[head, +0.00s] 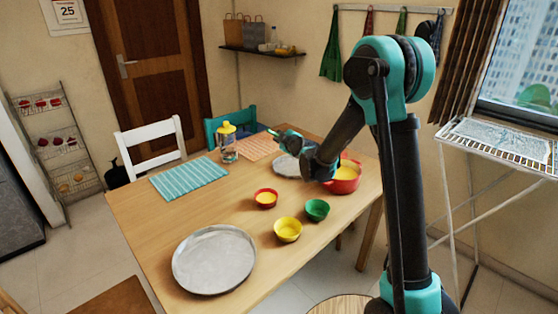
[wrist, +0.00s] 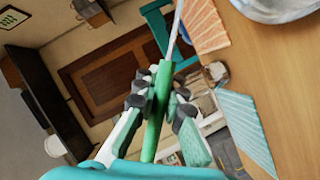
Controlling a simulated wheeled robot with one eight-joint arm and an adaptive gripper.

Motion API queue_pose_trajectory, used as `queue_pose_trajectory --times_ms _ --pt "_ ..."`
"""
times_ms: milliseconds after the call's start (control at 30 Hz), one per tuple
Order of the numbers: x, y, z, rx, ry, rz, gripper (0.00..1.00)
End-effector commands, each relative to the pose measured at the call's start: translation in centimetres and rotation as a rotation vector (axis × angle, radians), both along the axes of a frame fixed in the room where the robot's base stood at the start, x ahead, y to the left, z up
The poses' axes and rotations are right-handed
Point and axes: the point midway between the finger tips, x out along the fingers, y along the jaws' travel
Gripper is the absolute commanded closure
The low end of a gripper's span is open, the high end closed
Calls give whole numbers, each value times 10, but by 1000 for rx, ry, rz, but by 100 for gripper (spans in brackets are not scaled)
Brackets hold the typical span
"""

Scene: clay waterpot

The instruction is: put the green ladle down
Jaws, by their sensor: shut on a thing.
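My gripper (wrist: 158,100) is shut on the green handle of the ladle (wrist: 154,125). The handle runs between the fingers, and a thin metal shaft rises from its far end to the top edge of the wrist view. The ladle's bowl end is out of that view. In the head view my gripper (head: 290,139) is above the far part of the wooden table (head: 140,215), near a grey plate (head: 281,166). The ladle is too small there to make out clearly, and my arm hides part of the area.
A red pot (head: 344,183) with yellow contents stands right of the plate. Red (head: 266,202), yellow (head: 288,236) and green (head: 316,212) bowls stand nearer. A large round tray (head: 214,284) lies in front. A yellow-lidded pitcher (head: 228,150) stands between teal (head: 188,178) and orange (head: 256,147) mats.

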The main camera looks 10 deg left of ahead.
Motion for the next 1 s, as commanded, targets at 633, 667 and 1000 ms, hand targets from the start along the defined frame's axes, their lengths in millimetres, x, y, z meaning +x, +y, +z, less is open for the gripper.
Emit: queue_pose_trajectory --times_ms 633,667,1000 --pt "0 0 -83 0 0 0 100" --pt "0 0 -87 0 0 0 100" --pt "0 0 -107 0 0 0 100"
